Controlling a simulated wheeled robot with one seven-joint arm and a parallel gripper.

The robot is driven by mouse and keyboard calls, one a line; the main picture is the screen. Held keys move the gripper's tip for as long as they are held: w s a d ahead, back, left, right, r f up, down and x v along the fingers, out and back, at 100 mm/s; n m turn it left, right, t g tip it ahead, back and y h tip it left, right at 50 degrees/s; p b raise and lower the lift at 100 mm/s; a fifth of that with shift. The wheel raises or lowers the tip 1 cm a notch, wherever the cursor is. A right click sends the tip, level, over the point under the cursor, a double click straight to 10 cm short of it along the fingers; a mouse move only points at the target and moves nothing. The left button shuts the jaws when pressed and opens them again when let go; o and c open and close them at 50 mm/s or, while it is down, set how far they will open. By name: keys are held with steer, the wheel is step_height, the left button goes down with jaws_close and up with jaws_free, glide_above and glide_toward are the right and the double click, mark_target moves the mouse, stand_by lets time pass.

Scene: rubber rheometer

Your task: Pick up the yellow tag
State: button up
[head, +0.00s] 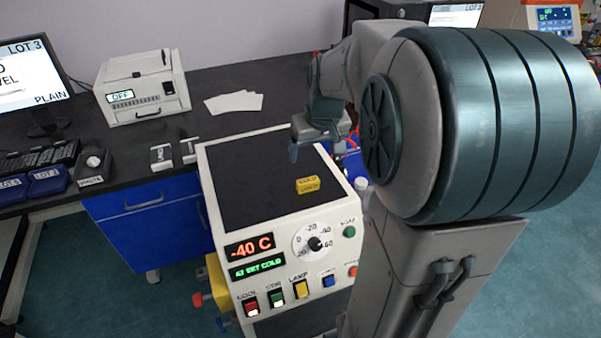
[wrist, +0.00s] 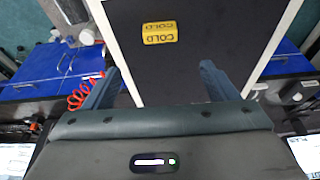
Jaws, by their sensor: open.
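The yellow tag (head: 308,185) lies on the dark top of the white machine (head: 228,157), toward its front right. It carries dark lettering, which reads COLD in the wrist view (wrist: 160,33). My gripper (head: 310,145) is above the back right part of that top, behind the tag and apart from it. In the wrist view my gripper's two fingers (wrist: 160,85) stand wide apart with nothing between them. The tag shows beyond the fingertips, between their lines. My arm hides part of the machine's right side in the head view.
The machine's front panel has a dial (head: 314,243), a -40 C display (head: 249,247) and several coloured switches. A dark bench behind holds a white box device (head: 143,88), paper sheets (head: 234,102), two small blocks and a monitor (head: 30,75). A red coiled cable (wrist: 85,93) shows near one finger.

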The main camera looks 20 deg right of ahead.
glide_above(308, 180)
steer(key=s, duration=0.2)
step_height(308, 180, down, 7)
steer(key=shift+w+r, duration=0.1)
steer(key=shift+r, duration=0.05)
steer(key=shift+p+x, duration=0.5)
steer(key=shift+x, duration=2.2)
steer(key=shift+a, duration=0.15)
steer(key=c, duration=1.1)
